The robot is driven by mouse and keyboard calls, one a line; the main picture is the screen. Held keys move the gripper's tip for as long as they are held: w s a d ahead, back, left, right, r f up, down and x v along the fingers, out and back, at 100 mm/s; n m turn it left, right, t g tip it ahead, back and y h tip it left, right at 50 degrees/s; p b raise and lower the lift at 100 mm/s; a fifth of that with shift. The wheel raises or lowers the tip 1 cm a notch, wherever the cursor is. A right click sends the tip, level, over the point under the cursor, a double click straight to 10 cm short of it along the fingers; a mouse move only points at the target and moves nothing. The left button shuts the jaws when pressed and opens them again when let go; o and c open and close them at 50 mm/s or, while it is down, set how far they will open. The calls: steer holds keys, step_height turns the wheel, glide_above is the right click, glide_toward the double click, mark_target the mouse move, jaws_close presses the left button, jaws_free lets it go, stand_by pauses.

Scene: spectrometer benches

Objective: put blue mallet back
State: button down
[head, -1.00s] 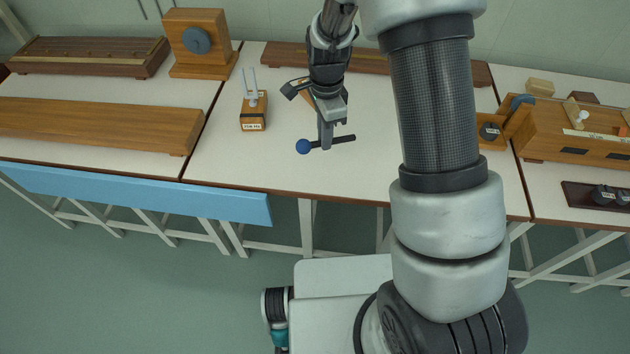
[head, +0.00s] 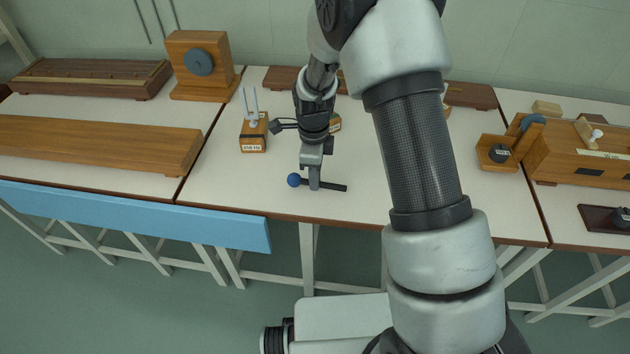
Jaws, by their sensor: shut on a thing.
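The blue mallet has a round blue head (head: 294,180) and a thin dark handle (head: 333,187). It shows in the head view over the front part of the middle table. My gripper (head: 314,184) points down and is shut on the handle close to the blue head. The mallet lies roughly level, head to the left and handle end to the right. I cannot tell whether it touches the tabletop or hangs just above it.
A tuning fork on a wooden box (head: 253,135) stands left of my gripper. Another wooden box (head: 335,123) is partly hidden behind my gripper. A wooden block with a grey disc (head: 199,63) stands at the back left. A wooden stand (head: 497,153) is at the right. The table front is clear.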

steer(key=shift+f, duration=0.55)
steer(key=shift+f, duration=0.2)
steer(key=c, duration=1.8)
jaws_free()
steer(key=shift+r, duration=0.1)
